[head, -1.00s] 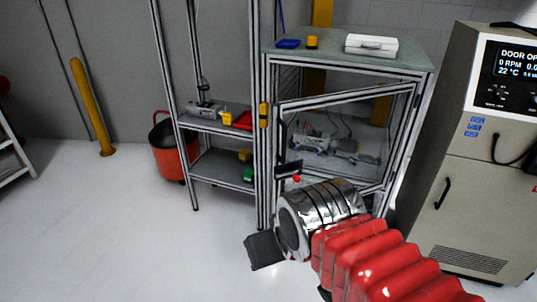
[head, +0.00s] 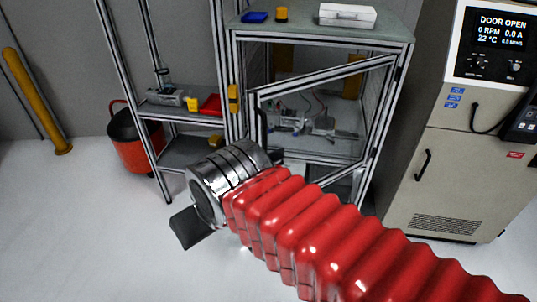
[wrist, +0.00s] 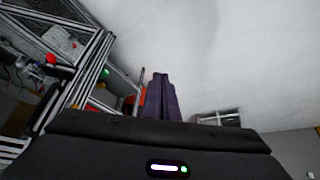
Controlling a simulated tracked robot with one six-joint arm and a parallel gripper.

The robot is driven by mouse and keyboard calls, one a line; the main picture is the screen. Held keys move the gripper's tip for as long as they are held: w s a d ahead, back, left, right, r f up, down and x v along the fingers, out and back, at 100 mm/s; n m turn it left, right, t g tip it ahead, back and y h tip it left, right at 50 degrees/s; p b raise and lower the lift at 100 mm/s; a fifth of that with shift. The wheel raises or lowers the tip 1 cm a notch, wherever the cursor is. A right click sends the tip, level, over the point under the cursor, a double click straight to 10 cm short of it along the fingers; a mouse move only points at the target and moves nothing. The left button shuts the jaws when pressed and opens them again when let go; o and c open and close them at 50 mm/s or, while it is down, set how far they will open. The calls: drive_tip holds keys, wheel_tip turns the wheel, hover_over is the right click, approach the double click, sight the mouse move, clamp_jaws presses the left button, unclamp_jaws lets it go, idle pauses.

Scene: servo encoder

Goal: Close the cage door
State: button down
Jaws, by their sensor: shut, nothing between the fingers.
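The cage door (head: 322,76) is a metal-framed clear panel on the cage (head: 405,45). It stands ajar, its left edge swung out from the front and its right side at the right post. A dark vertical handle (head: 262,125) is near its left edge. In the wrist view a red knob (wrist: 50,58) sits on a black latch piece at the upper left. My gripper (wrist: 160,78) shows there as purple fingers, shut and empty, apart from the knob and to its right.
A control cabinet (head: 440,160) at the right has a screen reading DOOR OPEN. A shelf rack (head: 180,107) adjoins the cage on the left. A red bin (head: 135,145) and a yellow post (head: 35,100) stand further left. The floor at the left front is clear.

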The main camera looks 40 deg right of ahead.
drive_tip(key=w+d+f+m+y, duration=0.1)
drive_tip(key=w+d+f+m, duration=0.25)
drive_tip(key=d+m, duration=0.25)
drive_tip(key=w+d+f+m, duration=0.2)
drive_tip(key=w+d+m, duration=0.2)
drive_tip(key=d+m, duration=0.25)
drive_tip(key=s+d+r+m+t+h, duration=0.1)
drive_tip(key=d+m, duration=0.2)
drive_tip(key=d, duration=0.5)
drive_tip(key=s+d+r+m+t+h, duration=0.1)
drive_tip(key=d+m, duration=0.3)
drive_tip(key=d, duration=0.4)
drive_tip(key=shift+s+d+t+h, duration=0.25)
drive_tip(key=shift+t+h, duration=0.05)
drive_tip(key=shift+t, duration=0.5)
drive_tip(key=shift+m, duration=0.25)
